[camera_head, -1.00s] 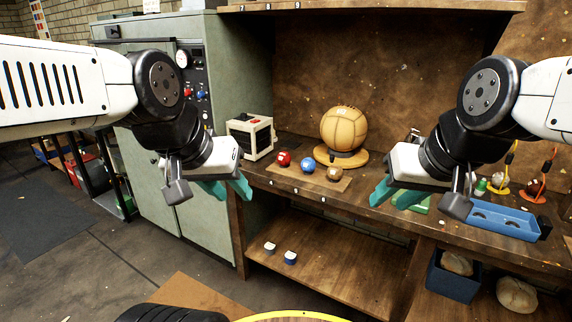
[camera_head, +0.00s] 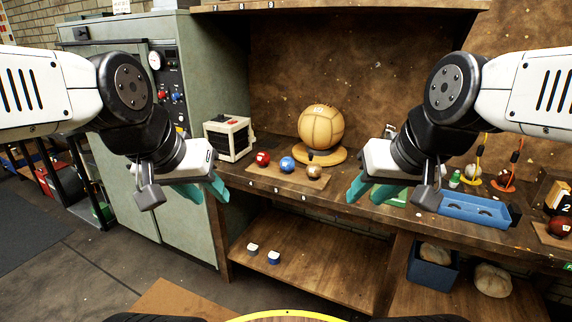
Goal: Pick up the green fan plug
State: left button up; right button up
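I cannot make out a green fan plug for certain. A small green object with a pale top (camera_head: 455,179) stands on the bench at the right, and a flat green piece (camera_head: 398,200) shows partly behind my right gripper. My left gripper (camera_head: 208,192) has its teal fingers apart and empty, in front of the cabinet and the bench's left end. My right gripper (camera_head: 366,192) also has its teal fingers apart and empty, in front of the bench, left of the small green object. Neither visibly touches anything.
The bench carries a white-framed box (camera_head: 229,138), a large leather ball (camera_head: 321,127) on a round stand, red (camera_head: 262,158), blue (camera_head: 287,164) and brown (camera_head: 314,171) balls, and a blue tray (camera_head: 474,209). The lower shelf (camera_head: 310,260) is mostly bare.

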aim_at(453, 182)
jog(key=z, duration=1.3)
